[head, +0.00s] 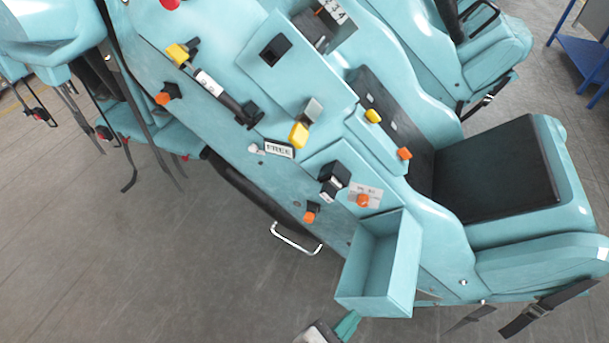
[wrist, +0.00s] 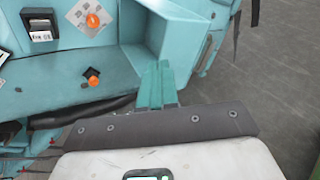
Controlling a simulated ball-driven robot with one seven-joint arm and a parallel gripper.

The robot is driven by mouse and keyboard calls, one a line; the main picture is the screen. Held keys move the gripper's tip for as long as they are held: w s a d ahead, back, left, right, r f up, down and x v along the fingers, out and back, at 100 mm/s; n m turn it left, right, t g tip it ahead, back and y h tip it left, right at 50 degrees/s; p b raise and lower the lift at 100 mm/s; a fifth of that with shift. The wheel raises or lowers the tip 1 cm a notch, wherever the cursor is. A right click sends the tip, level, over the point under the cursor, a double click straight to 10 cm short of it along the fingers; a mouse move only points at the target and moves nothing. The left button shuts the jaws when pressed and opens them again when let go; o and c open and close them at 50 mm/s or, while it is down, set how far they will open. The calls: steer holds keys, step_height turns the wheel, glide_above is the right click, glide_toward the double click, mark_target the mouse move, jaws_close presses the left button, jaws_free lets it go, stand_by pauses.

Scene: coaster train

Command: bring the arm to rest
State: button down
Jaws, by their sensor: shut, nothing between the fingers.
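My gripper (head: 348,325) is at the bottom of the head view, just below an open teal box on the side of the coaster car. In the wrist view my gripper (wrist: 158,70) shows its green fingers together, with nothing between them. The fingertips overlap the lower edge of the box (wrist: 192,40) in that picture; whether they touch it I cannot tell. The rest of my arm is mostly out of the head view.
The teal coaster car (head: 240,120) fills the middle, with orange and yellow knobs, a "FREE" label (head: 279,149) and a black seat (head: 495,170). The open box (head: 375,298) juts out near my gripper. A metal handle (head: 296,240) sticks out left. Grey floor (head: 200,270) lies clear at lower left.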

steer(key=s+d+f+m+g+y, duration=0.1)
steer(key=s+d+f+m+g, duration=0.15)
steer(key=d+m, duration=0.35)
steer(key=s+d+f+m+g+y, duration=0.1)
steer(key=d+f+m+g, duration=0.1)
steer(key=d+m+g, duration=0.4)
steer(key=s+d+m+y, duration=0.6)
steer(key=s+d+m, duration=0.1)
steer(key=m, duration=0.5)
steer(key=shift+s+d+m+y, duration=0.15)
steer(key=shift+s+m+y, duration=0.25)
steer(key=shift+s, duration=0.35)
steer(key=shift+s+r+g, duration=0.1)
steer(key=shift+g, duration=0.15)
